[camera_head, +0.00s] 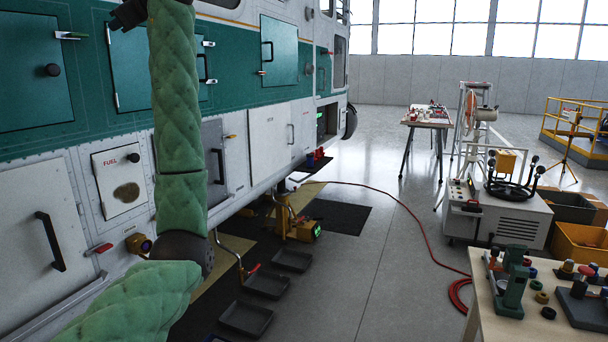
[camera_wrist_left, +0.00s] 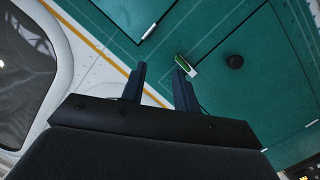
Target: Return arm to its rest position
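My left arm (camera_head: 176,110), in a green padded cover, rises from the bottom left past a dark elbow joint to the top edge of the head view. Its dark wrist end shows at the top, in front of the helicopter's side (camera_head: 235,60); the fingers are not clear there. In the left wrist view my left gripper (camera_wrist_left: 159,70) has its two dark fingers apart with nothing between them. It faces the green and white side panel. A green-and-silver latch (camera_wrist_left: 187,66) appears close by the right fingertip; contact cannot be told. My right arm is not in view.
A black knob (camera_wrist_left: 235,62) sits on the panel. Black trays (camera_head: 266,285) and a yellow device (camera_head: 300,228) are on the floor. A wooden workbench (camera_head: 484,322) is at lower right. A red hose (camera_head: 425,236) crosses open floor.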

